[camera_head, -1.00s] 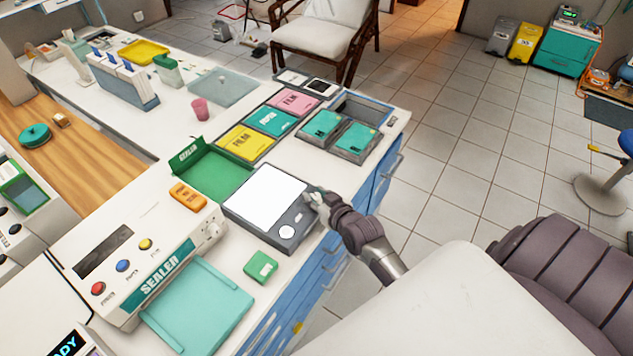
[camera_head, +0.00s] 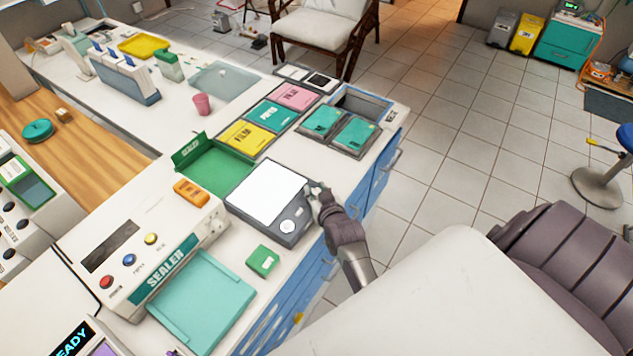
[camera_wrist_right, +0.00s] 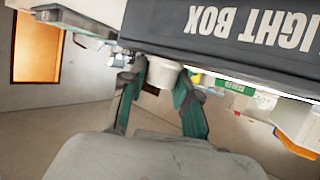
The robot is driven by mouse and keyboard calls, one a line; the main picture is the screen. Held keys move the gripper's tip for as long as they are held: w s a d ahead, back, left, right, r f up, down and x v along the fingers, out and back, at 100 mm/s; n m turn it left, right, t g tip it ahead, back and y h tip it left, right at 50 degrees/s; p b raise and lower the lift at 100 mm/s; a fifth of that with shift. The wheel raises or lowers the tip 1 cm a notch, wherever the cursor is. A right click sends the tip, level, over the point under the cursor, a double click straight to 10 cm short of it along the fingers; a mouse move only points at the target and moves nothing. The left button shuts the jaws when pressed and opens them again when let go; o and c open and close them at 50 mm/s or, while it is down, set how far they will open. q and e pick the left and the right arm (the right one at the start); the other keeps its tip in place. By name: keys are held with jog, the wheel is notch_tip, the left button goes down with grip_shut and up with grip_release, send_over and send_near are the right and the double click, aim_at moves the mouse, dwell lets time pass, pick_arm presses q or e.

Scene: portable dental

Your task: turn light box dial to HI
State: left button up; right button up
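The light box (camera_head: 233,205) is a dark grey box with a bright white panel, on the white counter in the head view. A white round disc (camera_head: 288,228) shows on its near dark strip. My right gripper (camera_head: 316,190) is at the box's right edge. In the right wrist view the box's front (camera_wrist_right: 215,30) shows its lettering upside down. A white cylindrical knob (camera_wrist_right: 160,77) appears between the two fingertips of my right gripper (camera_wrist_right: 160,85). The fingers are apart, one on each side; whether they touch the knob is unclear. My left gripper is not seen.
A green open tray (camera_head: 213,168) and an orange device (camera_head: 191,193) lie left of the light box. A small green box (camera_head: 263,260) lies nearer, beside the sealer (camera_head: 135,260). Film packs (camera_head: 248,137) lie beyond.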

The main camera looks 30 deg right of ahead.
aim_at(316, 191)
jog(key=o, duration=0.4)
notch_tip(316, 191, up, 10)
jog(key=shift+r, duration=0.1)
dwell(0.4)
dwell(0.3)
